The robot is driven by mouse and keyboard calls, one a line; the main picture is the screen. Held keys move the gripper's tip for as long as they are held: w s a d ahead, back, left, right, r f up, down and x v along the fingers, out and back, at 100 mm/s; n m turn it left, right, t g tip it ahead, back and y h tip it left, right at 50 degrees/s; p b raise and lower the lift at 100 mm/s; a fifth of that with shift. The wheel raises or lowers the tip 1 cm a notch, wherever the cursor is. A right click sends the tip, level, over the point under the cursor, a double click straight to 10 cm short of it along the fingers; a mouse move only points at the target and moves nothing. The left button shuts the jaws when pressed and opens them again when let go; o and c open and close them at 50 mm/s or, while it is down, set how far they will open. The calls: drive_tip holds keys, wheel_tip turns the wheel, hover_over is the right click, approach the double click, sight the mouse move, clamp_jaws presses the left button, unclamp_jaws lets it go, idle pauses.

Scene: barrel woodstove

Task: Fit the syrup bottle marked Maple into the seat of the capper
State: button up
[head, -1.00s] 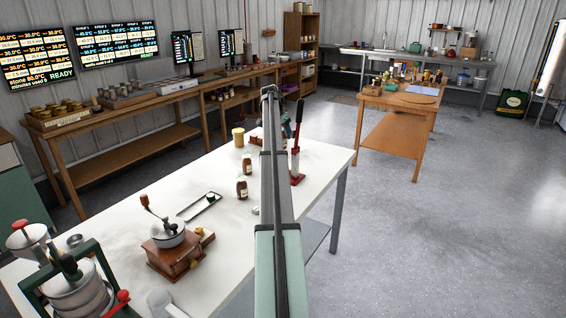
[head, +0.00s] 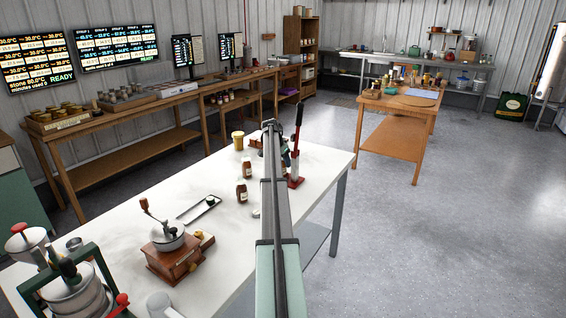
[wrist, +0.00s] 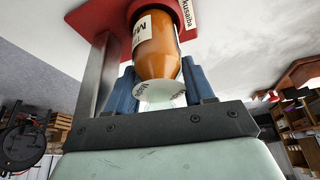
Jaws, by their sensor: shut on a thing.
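The syrup bottle (wrist: 157,48) is amber with a white label whose visible letter is "M", and its pale cap (wrist: 160,95) carries the word Maple. My gripper (wrist: 160,86) is shut on it, with blue fingers around the cap end. In the wrist view the bottle's far end is against or just over the red base of the capper (wrist: 88,16). I cannot tell whether it sits in the seat. In the head view the red capper (head: 298,160) stands with its lever upright, and my arm hides most of the gripper and the held bottle.
A narrow tray (head: 199,209), a wooden grinder (head: 172,255) and a green-framed press (head: 75,290) are nearer. A yellow jar (head: 238,140) stands farther back.

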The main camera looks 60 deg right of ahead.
drive_tip(key=shift+f, duration=0.2)
drive_tip(key=o, duration=1.3)
drive_tip(key=v, duration=1.2)
drive_tip(key=shift+r, duration=0.1)
